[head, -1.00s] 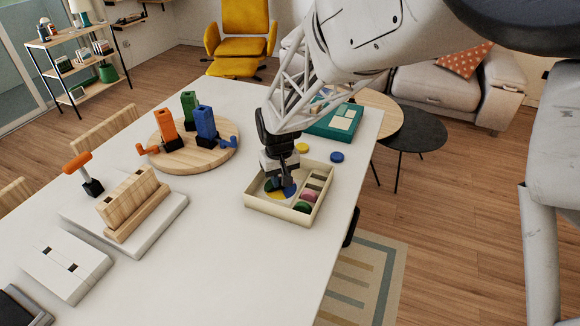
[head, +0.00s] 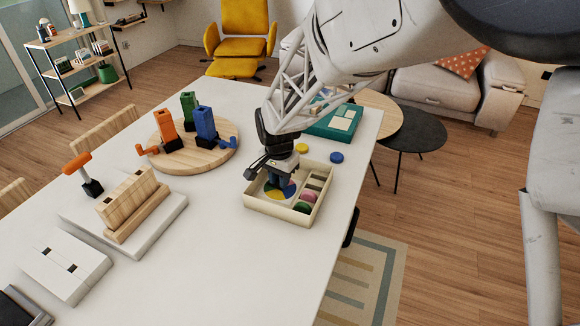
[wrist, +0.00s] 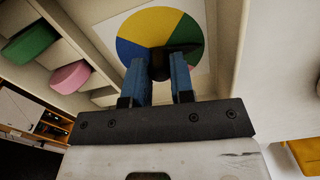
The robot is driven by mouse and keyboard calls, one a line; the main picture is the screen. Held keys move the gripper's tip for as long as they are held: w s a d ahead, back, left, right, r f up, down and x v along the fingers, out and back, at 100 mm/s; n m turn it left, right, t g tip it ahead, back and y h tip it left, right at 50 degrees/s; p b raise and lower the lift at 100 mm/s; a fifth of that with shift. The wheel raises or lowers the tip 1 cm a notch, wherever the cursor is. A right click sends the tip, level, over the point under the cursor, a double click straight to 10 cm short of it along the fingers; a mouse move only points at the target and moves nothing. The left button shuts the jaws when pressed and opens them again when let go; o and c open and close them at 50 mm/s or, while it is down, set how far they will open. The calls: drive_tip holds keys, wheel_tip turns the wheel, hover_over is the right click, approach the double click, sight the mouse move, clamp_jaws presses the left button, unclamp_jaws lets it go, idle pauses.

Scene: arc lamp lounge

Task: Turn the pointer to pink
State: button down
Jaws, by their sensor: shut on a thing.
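A colour dial (head: 272,195) lies in the left part of a cream tray (head: 262,213), under my gripper (head: 283,186). In the wrist view the dial (wrist: 150,27) shows yellow, blue and green sectors, with a small bit of pink near the right finger. My gripper (wrist: 162,78) points down with its blue fingers shut on the black pointer (wrist: 178,60) at the dial's middle. The fingers hide much of the pointer, so I cannot tell which colour it points to.
The tray's right compartments hold a pink piece (head: 308,195) and a green piece (head: 301,207). A yellow disc (head: 302,148) and a blue disc (head: 337,157) lie behind the tray. A round board (head: 221,160) with coloured blocks stands to the left. The table's right edge is close.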

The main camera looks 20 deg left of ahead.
drive_tip(key=m, duration=0.4)
drive_tip(key=shift+m, duration=0.3)
drive_tip(key=m, duration=0.9)
drive_tip(key=shift+m, duration=2.2)
drive_tip(key=c, duration=1)
unclamp_jaws()
drive_tip(key=shift+r, duration=0.15)
